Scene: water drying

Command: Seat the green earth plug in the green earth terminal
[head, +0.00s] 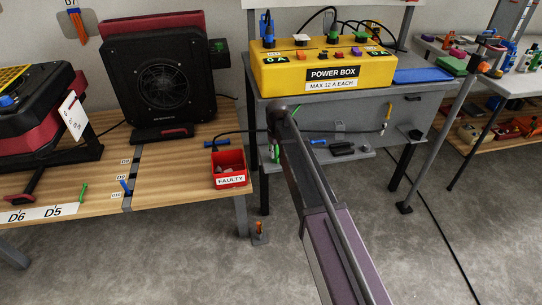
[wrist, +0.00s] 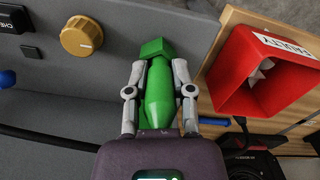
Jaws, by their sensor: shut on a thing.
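My gripper (wrist: 158,78) is shut on a green plug (wrist: 157,95), with one finger on each side of its body. The plug's blocky green end (wrist: 157,48) shows beyond the fingertips. In the head view my gripper (head: 276,150) is small and partly hidden, in front of the grey bench and right of the red bin; a bit of green shows there. The yellow power box (head: 325,68) stands on the grey bench, above and to the right of my gripper. A green piece (head: 333,41) shows on its top. I cannot tell which part is the green earth terminal.
The red FAULTY bin (head: 228,168) sits on the wooden bench's right edge, and the wrist view shows it (wrist: 228,75) close by. A yellow knob (wrist: 82,37) sticks out from a grey surface. A black fan unit (head: 160,80) and a blue tray (head: 422,75) stand farther off.

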